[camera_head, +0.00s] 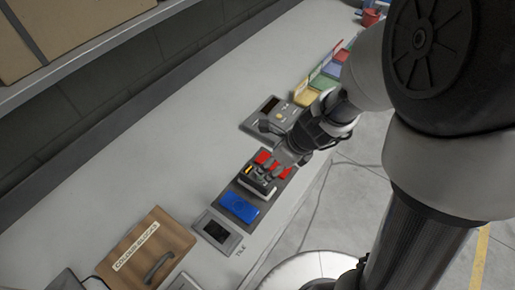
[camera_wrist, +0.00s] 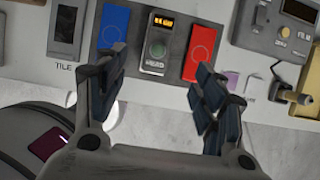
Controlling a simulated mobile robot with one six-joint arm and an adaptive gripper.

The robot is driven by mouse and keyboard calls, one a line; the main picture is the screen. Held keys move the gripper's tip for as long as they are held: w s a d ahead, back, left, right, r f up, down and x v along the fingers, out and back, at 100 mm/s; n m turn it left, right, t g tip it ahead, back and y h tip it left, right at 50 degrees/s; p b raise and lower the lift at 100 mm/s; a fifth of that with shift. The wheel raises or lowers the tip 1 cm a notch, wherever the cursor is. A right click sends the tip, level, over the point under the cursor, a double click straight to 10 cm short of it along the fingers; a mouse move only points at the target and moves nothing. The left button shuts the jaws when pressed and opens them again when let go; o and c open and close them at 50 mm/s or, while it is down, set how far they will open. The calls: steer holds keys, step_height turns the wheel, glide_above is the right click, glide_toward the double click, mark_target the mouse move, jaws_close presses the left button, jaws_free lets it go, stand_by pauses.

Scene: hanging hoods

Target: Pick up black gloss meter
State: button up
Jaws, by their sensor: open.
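A dark meter (camera_wrist: 157,45) with a lit orange display and a round green button lies between a blue block (camera_wrist: 114,26) and a red block (camera_wrist: 201,53) in the wrist view. I take it to be the black gloss meter. In the head view the meter (camera_head: 257,185) shows just below my gripper (camera_head: 273,168), partly covered by it. My gripper is open and empty; in the wrist view its fingers (camera_wrist: 163,75) are spread to either side of the meter's near end. I cannot tell whether they touch anything.
A grey unit (camera_wrist: 65,30) with a dark screen stands left of the blue block, near a TILE label. A larger instrument (camera_wrist: 289,30) with knobs is at the right. A wooden COLOUR BLOCKS box (camera_head: 147,247) sits on the bench (camera_head: 165,165).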

mark_target(257, 176)
steer(key=b+x, duration=0.5)
steer(key=x, duration=0.5)
steer(key=shift+f+b, duration=0.2)
steer(key=shift+b, duration=0.15)
steer(key=b+x, duration=0.3)
steer(key=x, duration=0.1)
steer(key=shift+f, duration=0.3)
steer(key=shift+w+a+f+b, duration=0.1)
steer(key=shift+a+f+b, duration=0.05)
steer(key=shift+f+b, duration=0.2)
steer(key=shift+r, duration=0.15)
steer(key=shift+c, duration=0.2)
jaws_close()
